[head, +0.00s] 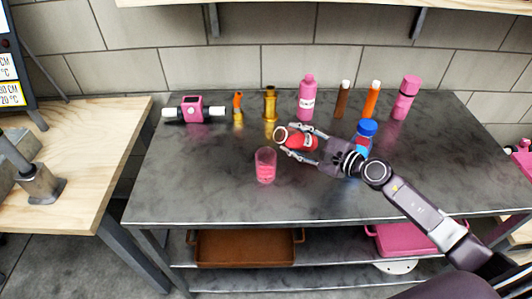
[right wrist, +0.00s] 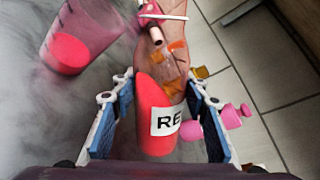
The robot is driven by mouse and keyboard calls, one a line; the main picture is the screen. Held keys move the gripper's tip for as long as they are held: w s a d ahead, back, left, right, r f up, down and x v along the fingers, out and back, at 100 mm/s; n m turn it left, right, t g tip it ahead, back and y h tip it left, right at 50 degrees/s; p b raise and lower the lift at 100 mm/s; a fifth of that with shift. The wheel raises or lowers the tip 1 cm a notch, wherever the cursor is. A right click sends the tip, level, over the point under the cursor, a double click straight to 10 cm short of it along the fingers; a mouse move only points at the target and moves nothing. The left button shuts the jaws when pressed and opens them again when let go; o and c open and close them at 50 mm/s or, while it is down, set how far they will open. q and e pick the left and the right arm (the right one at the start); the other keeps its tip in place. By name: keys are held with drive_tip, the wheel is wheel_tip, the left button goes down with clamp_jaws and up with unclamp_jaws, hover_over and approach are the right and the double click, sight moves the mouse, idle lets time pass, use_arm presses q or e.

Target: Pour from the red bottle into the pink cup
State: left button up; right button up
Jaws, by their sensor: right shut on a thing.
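The red bottle (head: 303,142) is held tipped over on its side, its round mouth pointing left in the head view. My right gripper (head: 290,141) is shut on it, a finger on each side. The right wrist view shows the bottle's red lower part (right wrist: 152,108) with a white "RE" label and a clear upper part. The pink cup (head: 265,166) is clear and stands upright on the table, just left of and nearer than the bottle's mouth. It also shows in the right wrist view (right wrist: 78,45), with pink-red contents at its bottom. My left gripper is out of view.
On the grey table (head: 200,200), a pink bottle (head: 306,98), brown bottle (head: 342,99), orange bottle (head: 371,99) and pink flask (head: 405,98) stand behind. A blue-capped jar (head: 364,137) is close to my right wrist. The table's front left is clear.

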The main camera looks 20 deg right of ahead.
drive_tip(key=shift+w+f, duration=0.1)
drive_tip(key=shift+w, duration=0.05)
drive_tip(key=shift+s, duration=0.2)
drive_tip(key=shift+w+d, duration=0.1)
drive_tip(key=shift+w, duration=0.1)
drive_tip(key=shift+s+n, duration=0.15)
drive_tip(key=shift+n, duration=0.15)
drive_tip(key=shift+p, duration=0.3)
drive_tip(key=shift+d, duration=0.1)
idle(0.4)
drive_tip(key=shift+n+p, duration=0.3)
